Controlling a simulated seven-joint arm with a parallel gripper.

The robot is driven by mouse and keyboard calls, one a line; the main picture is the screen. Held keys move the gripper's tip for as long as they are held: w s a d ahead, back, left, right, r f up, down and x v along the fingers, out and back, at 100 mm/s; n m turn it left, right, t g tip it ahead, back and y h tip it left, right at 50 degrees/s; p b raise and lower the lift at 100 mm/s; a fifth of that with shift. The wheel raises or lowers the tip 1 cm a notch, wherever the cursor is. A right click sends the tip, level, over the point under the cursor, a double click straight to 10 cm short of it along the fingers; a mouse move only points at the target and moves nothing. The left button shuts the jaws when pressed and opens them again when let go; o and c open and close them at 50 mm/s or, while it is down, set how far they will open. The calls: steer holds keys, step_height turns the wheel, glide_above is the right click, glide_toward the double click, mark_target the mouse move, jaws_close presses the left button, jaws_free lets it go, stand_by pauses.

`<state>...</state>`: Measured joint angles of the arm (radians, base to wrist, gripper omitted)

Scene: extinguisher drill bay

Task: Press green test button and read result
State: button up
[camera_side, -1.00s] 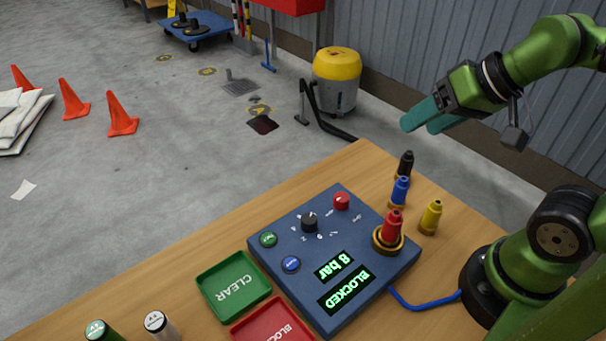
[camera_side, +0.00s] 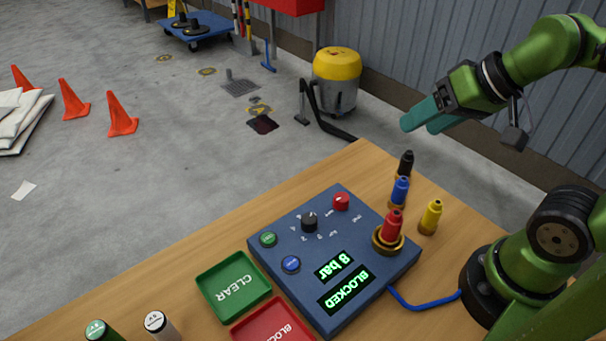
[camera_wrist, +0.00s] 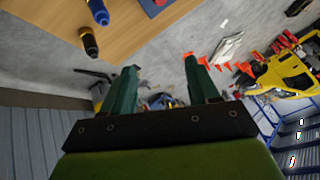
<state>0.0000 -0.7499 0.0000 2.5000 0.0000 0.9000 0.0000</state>
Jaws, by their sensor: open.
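The blue test panel (camera_side: 280,224) lies on the wooden table. Its green button (camera_side: 268,239) is at the left edge, with a blue button (camera_side: 291,263) below it. A black knob (camera_side: 309,222) and a red knob (camera_side: 341,201) are further up. The display (camera_side: 346,289) shows "8 bar" and "BLOCKED" in lit green letters, upside down in the side view. A red nozzle (camera_side: 392,226) stands in the panel's brass socket. My gripper (camera_side: 420,120) is open and empty, high beyond the table's far right edge, well away from the button. Its teal fingers (camera_wrist: 160,88) are spread in the wrist view.
Blue (camera_side: 400,190), yellow (camera_side: 431,215) and black (camera_side: 405,164) nozzles stand right of the panel. A green CLEAR tray (camera_side: 256,289) and a red BLOCKED tray (camera_side: 262,327) lie at the front. Two cylinders (camera_side: 158,324) stand front left. A blue hose (camera_side: 425,304) runs along the right.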

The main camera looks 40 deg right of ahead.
steer(key=shift+c, duration=0.2)
jaws_close()
stand_by(0.3)
stand_by(1.3)
